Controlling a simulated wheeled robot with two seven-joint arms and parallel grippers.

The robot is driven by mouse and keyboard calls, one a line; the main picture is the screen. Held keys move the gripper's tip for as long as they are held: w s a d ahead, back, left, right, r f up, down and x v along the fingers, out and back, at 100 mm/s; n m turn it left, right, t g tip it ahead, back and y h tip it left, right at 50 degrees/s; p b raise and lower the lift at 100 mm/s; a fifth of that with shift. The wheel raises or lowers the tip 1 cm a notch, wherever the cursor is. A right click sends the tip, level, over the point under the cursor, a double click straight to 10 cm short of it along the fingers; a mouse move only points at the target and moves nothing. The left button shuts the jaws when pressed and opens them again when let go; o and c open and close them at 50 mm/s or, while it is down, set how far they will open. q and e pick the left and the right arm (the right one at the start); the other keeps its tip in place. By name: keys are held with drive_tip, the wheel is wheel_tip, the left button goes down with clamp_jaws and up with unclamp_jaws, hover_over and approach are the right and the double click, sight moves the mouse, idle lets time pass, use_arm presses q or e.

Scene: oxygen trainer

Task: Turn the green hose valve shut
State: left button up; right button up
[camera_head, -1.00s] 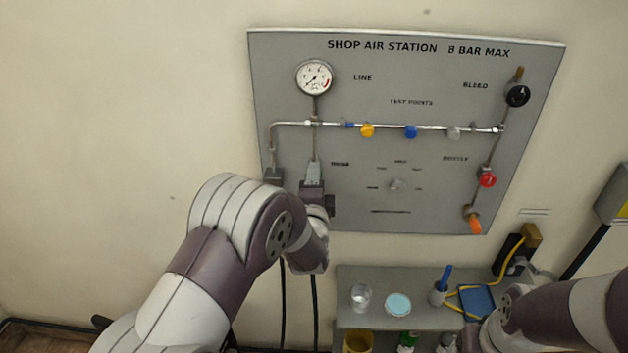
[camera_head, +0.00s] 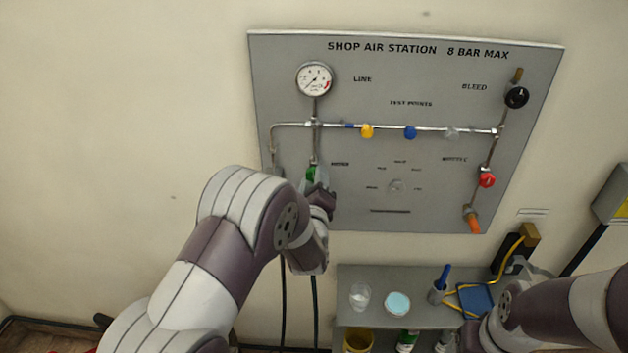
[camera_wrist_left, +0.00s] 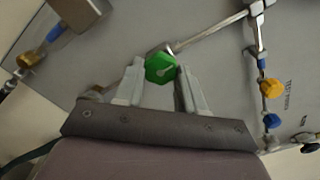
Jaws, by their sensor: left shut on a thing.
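The green hose valve (camera_wrist_left: 160,69) sits between my left gripper's two fingers in the left wrist view. Its green knob also shows in the head view (camera_head: 311,174), on the pipe below the gauge, partly covered by my gripper. My left gripper (camera_head: 318,183) is shut on the green knob, and its fingers also show in the left wrist view (camera_wrist_left: 160,80). My right arm comes in at the lower right of the head view, but its fingertips cannot be made out.
The grey panel (camera_head: 300,220) carries a pressure gauge (camera_head: 314,79), a yellow knob (camera_head: 367,131), a blue knob (camera_head: 410,132), a red knob (camera_head: 487,180) and an orange fitting (camera_head: 474,224). A shelf (camera_head: 390,318) with cups stands below. Two dark hoses hang under my left gripper.

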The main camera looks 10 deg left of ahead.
use_arm(q)
drive_tip(key=shift+f+m, duration=0.15)
drive_tip(key=shift+m, duration=0.25)
drive_tip(key=o, duration=1)
drive_tip(key=shift+o, duration=0.2)
drive_tip(key=shift+s, duration=0.1)
drive_tip(key=s+d+b, duration=0.2)
drive_tip(key=s+b, duration=0.1)
drive_tip(key=s, duration=0.9)
drive_tip(key=shift+s+d, duration=0.15)
drive_tip(key=shift+d, duration=0.1)
